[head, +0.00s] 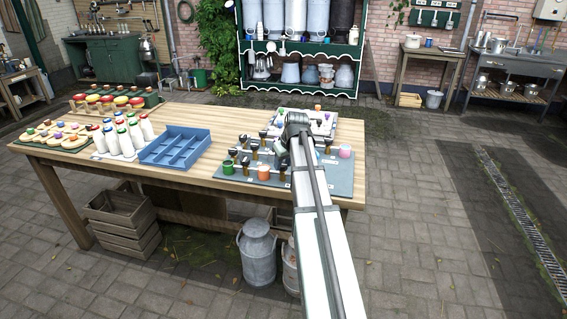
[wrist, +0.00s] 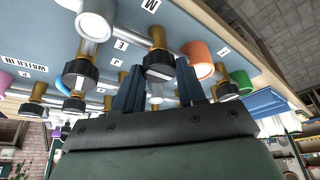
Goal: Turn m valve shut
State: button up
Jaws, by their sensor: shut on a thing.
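In the wrist view my gripper (wrist: 159,78) has its two dark blue fingers on either side of a black-handled brass valve (wrist: 157,58), shut on its handle. A white label reading M (wrist: 151,5) lies near this valve, and another small label is to its right. More brass valves with black handles stand on the same grey-blue panel (wrist: 190,18). In the head view the panel (head: 342,183) lies on the table's right end, with several valves such as one at its left (head: 245,162). My arm hides the gripper and the gripped valve there.
Orange (wrist: 198,55) and white (wrist: 96,20) cylinders stand close to the gripped valve. On the wooden table (head: 205,115) are a blue divided tray (head: 176,148) and white bottles (head: 124,140). Metal milk churns (head: 257,255) stand on the floor below.

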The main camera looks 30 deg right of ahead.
jog(key=shift+m, duration=0.3)
jog(key=m+h, duration=0.1)
jog(key=m, duration=0.2)
jog(key=shift+a+m+h, duration=0.15)
jog(key=shift+m+h, duration=0.25)
jog(key=m, duration=0.2)
jog(key=m+g+h, duration=0.1)
jog(key=m, duration=0.1)
jog(key=shift+w+m+h, duration=0.15)
jog(key=shift+m+h, duration=0.15)
jog(key=m+g, duration=0.1)
jog(key=m, duration=0.1)
jog(key=m+g, duration=0.1)
jog(key=m, duration=0.2)
jog(key=shift+w+a+h, duration=0.15)
jog(key=shift+h, duration=0.25)
jog(key=shift+m+g, duration=0.7)
jog(key=shift+m, duration=1.1)
jog(key=o, duration=1)
jog(key=shift+o, duration=0.2)
